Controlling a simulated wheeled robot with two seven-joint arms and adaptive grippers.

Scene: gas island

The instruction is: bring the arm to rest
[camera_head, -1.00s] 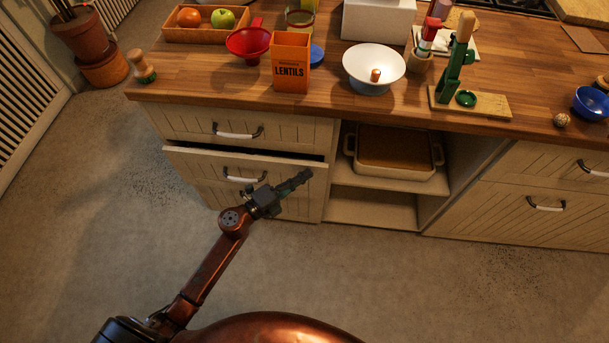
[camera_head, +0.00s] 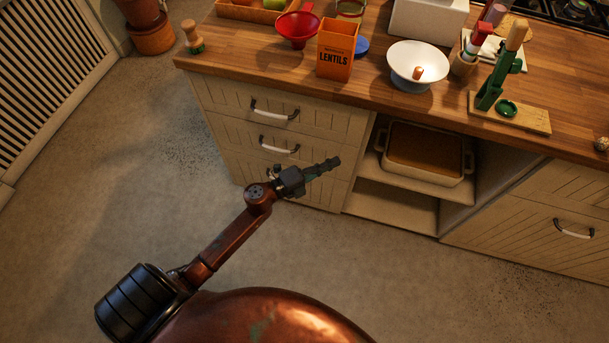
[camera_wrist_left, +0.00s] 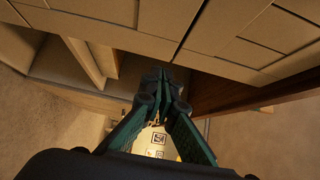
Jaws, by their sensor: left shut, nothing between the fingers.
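My left arm comes in from the lower left in the head view. My left gripper (camera_head: 324,168) is shut and empty, in front of the left-hand drawers of the island. In the left wrist view its green fingers (camera_wrist_left: 162,88) meet at the tips, with drawer fronts and an open shelf space beyond. The second drawer (camera_head: 280,148) looks flush with the top drawer (camera_head: 275,112). Whether the gripper touches the drawer front I cannot tell. My right gripper is not in view.
The wooden counter (camera_head: 265,52) holds a red funnel (camera_head: 298,28), an orange lentils box (camera_head: 337,50), a white bowl (camera_head: 418,62) and a green press (camera_head: 500,80). An open shelf holds a baking dish (camera_head: 425,155). The floor (camera_head: 90,200) on the left is clear.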

